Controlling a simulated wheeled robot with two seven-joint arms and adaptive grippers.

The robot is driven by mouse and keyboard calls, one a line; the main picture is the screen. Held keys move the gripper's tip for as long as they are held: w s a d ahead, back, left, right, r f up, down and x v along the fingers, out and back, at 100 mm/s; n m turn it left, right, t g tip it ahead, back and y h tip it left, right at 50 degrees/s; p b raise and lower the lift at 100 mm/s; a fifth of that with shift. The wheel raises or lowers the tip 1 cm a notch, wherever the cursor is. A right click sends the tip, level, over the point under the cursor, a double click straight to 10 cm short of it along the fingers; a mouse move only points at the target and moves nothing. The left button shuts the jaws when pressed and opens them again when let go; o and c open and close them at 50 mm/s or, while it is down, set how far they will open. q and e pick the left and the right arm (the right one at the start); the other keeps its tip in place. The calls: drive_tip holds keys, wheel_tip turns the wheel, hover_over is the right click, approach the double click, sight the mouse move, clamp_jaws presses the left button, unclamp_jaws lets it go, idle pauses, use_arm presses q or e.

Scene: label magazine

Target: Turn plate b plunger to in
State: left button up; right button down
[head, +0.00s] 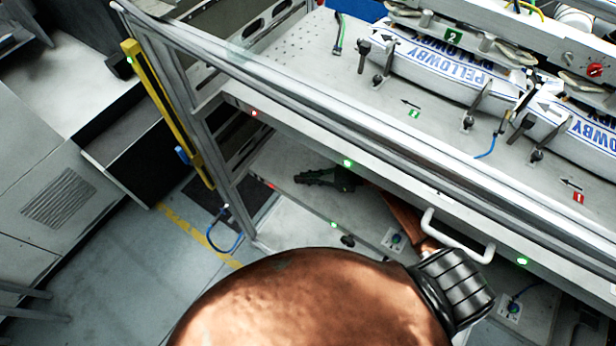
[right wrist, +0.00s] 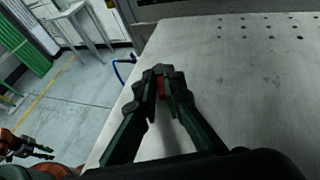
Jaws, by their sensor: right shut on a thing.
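My right gripper (head: 298,178) reaches in over the lower shelf (head: 290,205), fingers pointing left in the head view. In the right wrist view its dark green fingers (right wrist: 160,80) meet at the tips, shut on a small red piece (right wrist: 162,88). The fingers hide most of that piece, and I cannot tell whether it is the plate b plunger. No plate b marking is readable. A dark gripper on a copper arm, seemingly my left gripper (right wrist: 42,152), shows small at the lower left of the right wrist view; its finger state is unclear.
The upper deck holds PELLOWBY label stacks (head: 440,72) with black-knobbed posts. A rail and a white handle (head: 458,238) run above the lower shelf. A yellow post (head: 165,110) and blue cable (head: 228,240) are at the left. The plate (right wrist: 235,75) beside the gripper is bare.

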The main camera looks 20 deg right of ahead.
drive_tip(key=shift+s+a+r+m+t+h+p, duration=0.1)
drive_tip(key=shift+s+a+m+t+h+p, duration=0.2)
drive_tip(key=shift+m+t+h+p, duration=0.35)
drive_tip(key=shift+s+a+r+m+t+h+p, duration=0.1)
drive_tip(key=shift+a+m+t+h+p, duration=0.05)
drive_tip(key=shift+m+t+h+p, duration=0.4)
drive_tip(key=shift+a+r+m+t+h+p, duration=0.1)
drive_tip(key=shift+m+t+h+p, duration=0.2)
drive_tip(key=shift+m+p, duration=0.3)
drive_tip(key=shift+a+f+m+h+p, duration=0.1)
drive_tip(key=shift+f+m+h+p, duration=0.05)
drive_tip(key=shift+m+h+p, duration=0.3)
drive_tip(key=shift+f+t, duration=0.1)
drive_tip(key=shift+t, duration=0.2)
drive_tip(key=c, duration=2)
unclamp_jaws()
drive_tip(key=shift+c, duration=0.2)
drive_tip(key=shift+f, duration=0.1)
